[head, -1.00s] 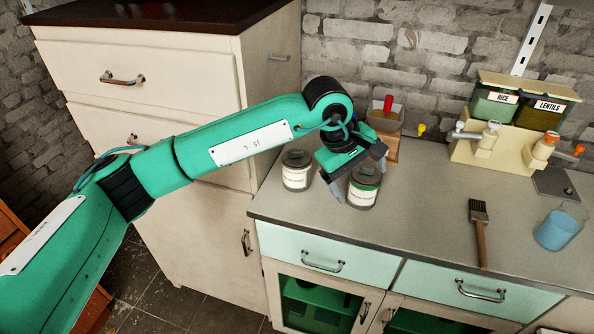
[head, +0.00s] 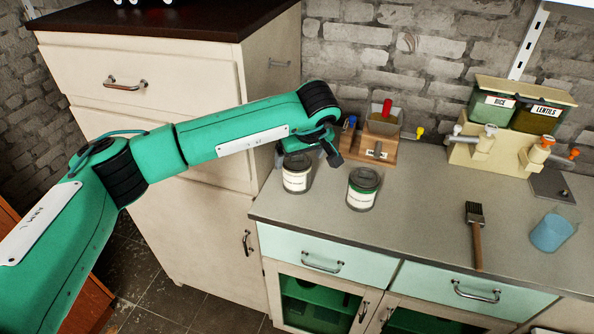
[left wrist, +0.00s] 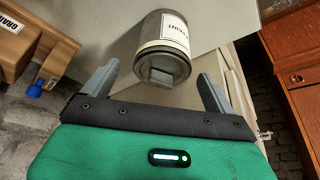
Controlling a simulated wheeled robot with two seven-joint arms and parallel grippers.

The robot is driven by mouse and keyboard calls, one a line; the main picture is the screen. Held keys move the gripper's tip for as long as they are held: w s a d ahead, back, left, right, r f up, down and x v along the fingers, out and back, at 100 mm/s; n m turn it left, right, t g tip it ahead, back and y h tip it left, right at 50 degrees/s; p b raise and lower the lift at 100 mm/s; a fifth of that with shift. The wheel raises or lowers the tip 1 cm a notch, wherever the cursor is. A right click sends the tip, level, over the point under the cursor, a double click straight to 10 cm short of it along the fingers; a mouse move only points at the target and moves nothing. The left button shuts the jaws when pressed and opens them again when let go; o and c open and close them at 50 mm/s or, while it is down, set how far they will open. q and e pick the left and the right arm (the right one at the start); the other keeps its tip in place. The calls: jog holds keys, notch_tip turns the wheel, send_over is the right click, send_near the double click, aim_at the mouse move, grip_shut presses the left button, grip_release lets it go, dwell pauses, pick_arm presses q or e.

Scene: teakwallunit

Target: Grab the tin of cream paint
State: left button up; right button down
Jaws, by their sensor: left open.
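The tin of cream paint (head: 297,176) stands upright on the grey counter near its left end, with a dark lid, a cream band and a white label. My left gripper (head: 308,155) is at the tin's lid, its fingers spread; one finger shows to the right of the lid. In the left wrist view the tin (left wrist: 168,42) lies ahead, in line with the gap between the two open fingers (left wrist: 158,76). Nothing is held. I cannot tell whether a finger touches the tin. My right gripper is not in view.
A tin with a green band (head: 363,190) stands close to the right of the cream tin. A wooden box (head: 378,152) labelled GRAIN stands behind them. A tall cream cabinet (head: 205,140) borders the counter on the left. A brush (head: 477,235) lies further right; counter between is clear.

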aim_at(298, 162)
pick_arm(q)
jog(key=shift+w+a+f+p, duration=0.1)
jog(key=shift+a+f+p, duration=0.05)
jog(key=shift+f+p, duration=0.45)
jog(key=p+x, duration=0.1)
jog(key=x, duration=0.2)
jog(key=shift+f, duration=0.55)
jog(key=shift+c, duration=0.2)
jog(key=c, duration=1.1)
jog(key=shift+c, duration=0.9)
jog(key=shift+r, duration=0.1)
